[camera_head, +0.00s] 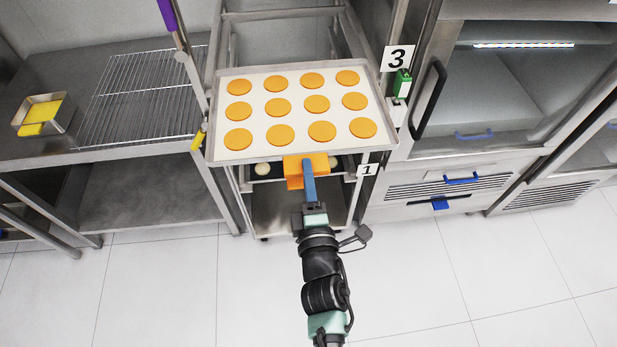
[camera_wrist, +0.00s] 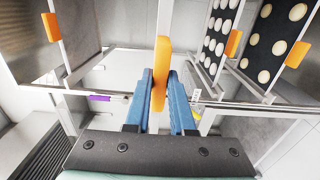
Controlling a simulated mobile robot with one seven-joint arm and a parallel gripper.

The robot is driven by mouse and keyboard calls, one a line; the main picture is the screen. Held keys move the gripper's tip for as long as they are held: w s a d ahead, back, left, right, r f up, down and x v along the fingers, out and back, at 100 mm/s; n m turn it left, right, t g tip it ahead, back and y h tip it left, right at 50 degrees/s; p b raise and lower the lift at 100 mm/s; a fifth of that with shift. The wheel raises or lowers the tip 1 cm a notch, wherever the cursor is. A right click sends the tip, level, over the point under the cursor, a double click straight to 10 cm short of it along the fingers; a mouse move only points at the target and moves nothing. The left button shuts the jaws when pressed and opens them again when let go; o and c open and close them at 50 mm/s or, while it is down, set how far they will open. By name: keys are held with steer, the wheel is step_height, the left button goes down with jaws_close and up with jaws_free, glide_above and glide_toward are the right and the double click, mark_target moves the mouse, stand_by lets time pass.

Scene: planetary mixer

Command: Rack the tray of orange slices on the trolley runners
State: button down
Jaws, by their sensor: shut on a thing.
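The tray of orange slices (camera_head: 298,118) is a wide, shallow metal tray with a pale lining and rows of flat orange rounds. In the head view it looks about level across the front of the trolley (camera_head: 233,42), spanning both uprights. My gripper (camera_head: 308,168) is shut on the orange handle (camera_head: 291,172) at the middle of its front edge. In the wrist view the blue fingers (camera_wrist: 160,88) clasp the handle (camera_wrist: 162,62) from both sides. The tray hides the runners in the head view, so I cannot tell whether it touches them.
A label 3 (camera_head: 397,58) is on the right upright, and a label 1 (camera_head: 367,170) is lower. Trays with pale rounds (camera_wrist: 217,35) show in the wrist view. A steel table with a wire rack (camera_head: 143,100) is left; a glass-fronted cabinet (camera_head: 500,95) is right. Floor in front is clear.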

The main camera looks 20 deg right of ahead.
steer(key=shift+w+r, duration=0.15)
glide_toward(300, 123)
steer(key=shift+w+d+b, duration=0.2)
steer(key=shift+w+b, duration=0.25)
stand_by(0.3)
steer(key=shift+w, duration=0.1)
steer(key=shift+b+x, duration=0.55)
steer(key=shift+x, duration=1.65)
steer(key=shift+b+x, duration=0.9)
steer(key=shift+x, duration=1.35)
